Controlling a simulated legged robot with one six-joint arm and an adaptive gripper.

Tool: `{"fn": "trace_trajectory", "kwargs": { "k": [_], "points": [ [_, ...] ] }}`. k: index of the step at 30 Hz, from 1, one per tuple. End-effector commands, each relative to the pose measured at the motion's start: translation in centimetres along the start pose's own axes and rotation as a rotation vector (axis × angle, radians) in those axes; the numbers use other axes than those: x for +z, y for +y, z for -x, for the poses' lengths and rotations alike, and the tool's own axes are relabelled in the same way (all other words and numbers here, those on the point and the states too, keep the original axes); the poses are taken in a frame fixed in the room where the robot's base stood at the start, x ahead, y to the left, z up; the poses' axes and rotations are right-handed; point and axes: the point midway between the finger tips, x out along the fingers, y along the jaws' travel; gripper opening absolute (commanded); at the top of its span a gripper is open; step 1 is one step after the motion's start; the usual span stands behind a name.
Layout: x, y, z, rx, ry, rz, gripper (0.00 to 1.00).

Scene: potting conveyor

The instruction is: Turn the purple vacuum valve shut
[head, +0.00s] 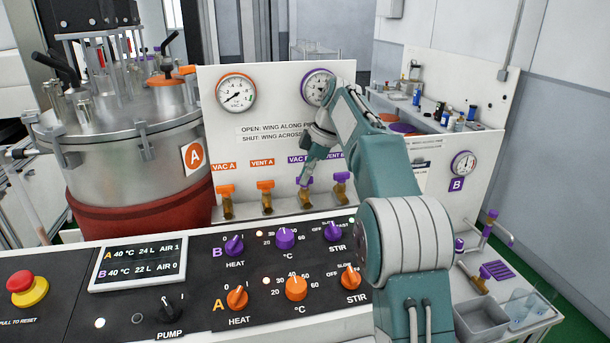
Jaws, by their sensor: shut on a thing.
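The purple vacuum valve (306,198) sits under the VAC B label on the white panel, third from the left in a row of brass valves. My gripper (307,178) reaches down to it from the upper right and is shut on its purple wing. The fingers and wrist hide most of the wing, so I cannot tell whether it lies along or across the pipe. Another purple valve (341,180), under the VENT B label, stands just to the right, apart from the fingers.
Two orange valves, VAC A (226,190) and VENT A (265,186), stand to the left. A control desk (200,290) with purple and orange knobs lies in front. A steel vessel (130,150) stands at left. My arm covers part of the panel's right side.

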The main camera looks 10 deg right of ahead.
Motion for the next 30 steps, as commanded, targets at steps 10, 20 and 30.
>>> {"fn": "trace_trajectory", "kwargs": {
  "k": [10, 20, 30],
  "points": [
    [0.3, 0.0, -0.6, -0.012, -0.004, -0.007, 0.5],
    [0.1, 0.0, 0.2, -0.002, -0.002, -0.003, 0.5],
    [0.2, 0.2, 3.9, -0.003, -0.003, -0.004, 0.5]
  ]
}}
